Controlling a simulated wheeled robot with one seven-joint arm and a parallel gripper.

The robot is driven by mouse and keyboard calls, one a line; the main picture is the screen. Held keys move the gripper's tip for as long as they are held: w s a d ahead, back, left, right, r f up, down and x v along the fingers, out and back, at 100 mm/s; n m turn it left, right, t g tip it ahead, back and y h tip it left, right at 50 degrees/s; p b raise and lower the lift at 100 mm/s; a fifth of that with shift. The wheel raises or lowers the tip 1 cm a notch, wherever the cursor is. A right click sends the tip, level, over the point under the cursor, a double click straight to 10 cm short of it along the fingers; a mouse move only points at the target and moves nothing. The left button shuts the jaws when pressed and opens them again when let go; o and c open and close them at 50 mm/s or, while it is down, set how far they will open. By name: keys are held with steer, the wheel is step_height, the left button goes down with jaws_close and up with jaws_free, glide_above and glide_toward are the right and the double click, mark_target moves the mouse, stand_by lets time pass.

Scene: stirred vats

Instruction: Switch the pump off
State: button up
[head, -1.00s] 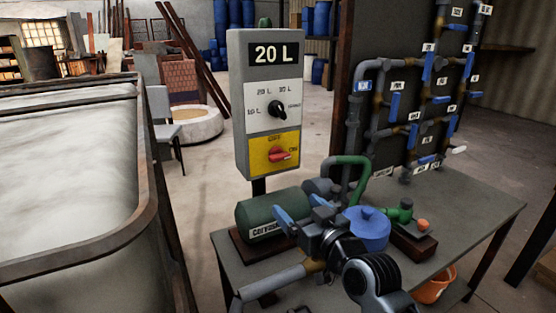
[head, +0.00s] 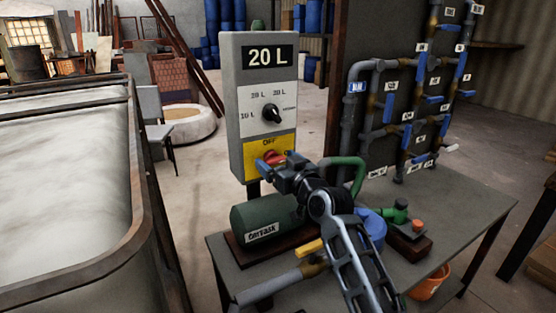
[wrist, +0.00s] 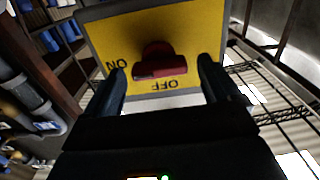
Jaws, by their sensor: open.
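The red pump switch (head: 272,157) sits on the yellow panel (head: 247,160) at the bottom of the grey control box, below the 20 L display. In the wrist view the red switch (wrist: 153,60) shows upside down, its bar pointing toward ON, with OFF to one side. My gripper (head: 277,168) is right in front of the panel. In the wrist view my gripper (wrist: 162,72) is open, with one finger on each side of the switch and gaps between. Contact does not show. In the head view my gripper covers part of the switch and the ON label.
A black volume dial (head: 272,113) sits above the yellow panel. The green pump (head: 265,218) is on the table (head: 470,205) below my arm. A pipe rack (head: 410,100) stands to the right, a large vat (head: 120,215) to the left.

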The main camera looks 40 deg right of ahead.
steer(key=shift+w, duration=0.15)
steer(key=shift+c, duration=0.3)
steer(key=c, duration=1)
